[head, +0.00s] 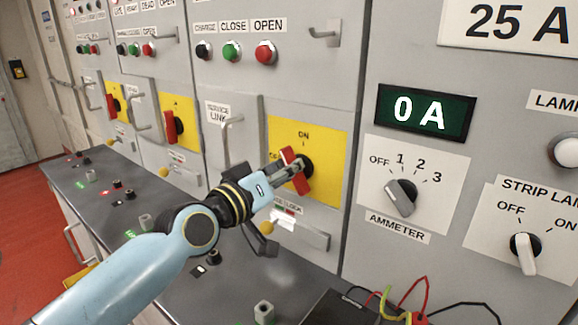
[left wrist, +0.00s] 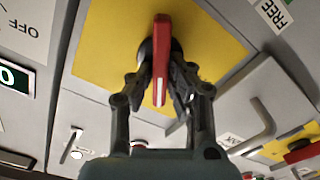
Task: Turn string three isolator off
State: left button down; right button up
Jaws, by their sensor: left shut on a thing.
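A red isolator handle (head: 299,172) stands on a yellow plate (head: 328,140) marked ON at the top and, partly hidden, OFF at the left. The handle is near upright, with its top leaning left. My left gripper (head: 286,170) reaches it from the lower left and is shut on it. In the left wrist view the red handle (left wrist: 161,60) lies between the two fingers of the gripper (left wrist: 162,85). No string number is readable on this panel. My right gripper is not in view.
Two more red handles (head: 171,127) (head: 112,106) on yellow plates stand farther left. The ammeter display (head: 424,111) reads 0 A above a rotary switch (head: 401,196). A grey bench (head: 190,245) runs below the panels, with cables (head: 409,304) at the lower right.

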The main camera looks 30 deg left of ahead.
pick_arm(q)
jog(key=n, duration=0.4)
jog(key=n+p, duration=0.1)
jog(key=n, duration=0.2)
jog(key=f+n, duration=0.1)
jog(key=n, duration=0.3)
jog(key=shift+a+n, duration=0.25)
jog(key=shift+n, duration=0.05)
dwell(0.4)
jog(key=c, duration=1.3)
grip_release()
jog(key=shift+s, duration=0.1)
jog(key=s, duration=0.4)
jog(key=s+a, duration=0.1)
jog(key=s, duration=0.2)
jog(key=shift+s, duration=0.1)
